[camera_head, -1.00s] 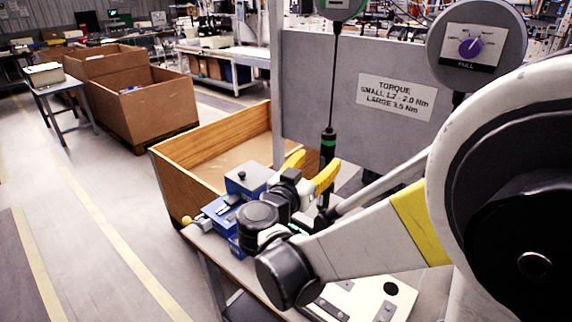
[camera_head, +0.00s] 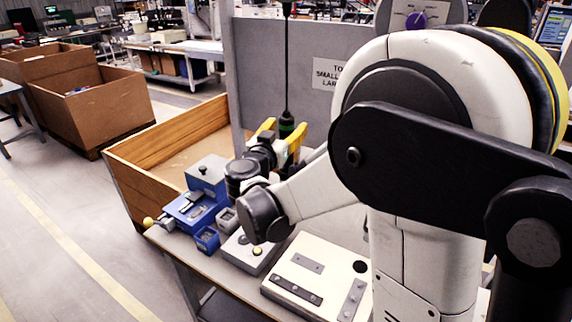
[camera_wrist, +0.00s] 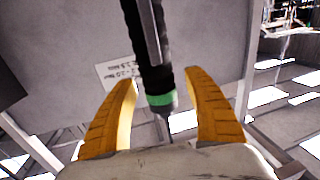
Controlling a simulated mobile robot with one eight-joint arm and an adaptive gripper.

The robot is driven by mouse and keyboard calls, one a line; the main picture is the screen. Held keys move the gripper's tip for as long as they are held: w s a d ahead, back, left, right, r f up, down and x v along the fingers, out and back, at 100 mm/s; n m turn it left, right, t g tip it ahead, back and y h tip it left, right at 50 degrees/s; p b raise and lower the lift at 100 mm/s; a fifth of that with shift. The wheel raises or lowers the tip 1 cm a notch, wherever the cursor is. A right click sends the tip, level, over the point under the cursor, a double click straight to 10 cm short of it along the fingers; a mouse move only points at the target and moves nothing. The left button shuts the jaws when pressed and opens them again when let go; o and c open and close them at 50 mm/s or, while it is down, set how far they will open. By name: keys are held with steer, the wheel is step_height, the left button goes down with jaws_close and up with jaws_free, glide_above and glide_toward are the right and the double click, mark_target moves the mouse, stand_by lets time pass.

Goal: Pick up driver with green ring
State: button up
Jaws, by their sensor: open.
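The driver with the green ring (camera_head: 287,127) hangs upright from a cable in front of the grey panel in the head view. In the wrist view its dark body and green ring (camera_wrist: 160,99) show between the yellow fingers of my gripper (camera_wrist: 163,108). The fingers are open, with a gap on each side of the driver. My gripper (camera_head: 280,137) in the head view is at the height of the ring, one finger on each side. The driver's lower end is hidden behind the gripper and wrist in the head view.
A grey panel (camera_head: 262,70) with a torque label (camera_head: 328,73) stands behind the driver. On the bench are a blue vise-like fixture (camera_head: 195,207), a small blue bin (camera_head: 207,239) and a white plate with metal strips (camera_head: 300,262). A wooden crate (camera_head: 165,150) stands behind left.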

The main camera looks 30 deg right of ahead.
steer(key=shift+s, duration=0.1)
jaws_close()
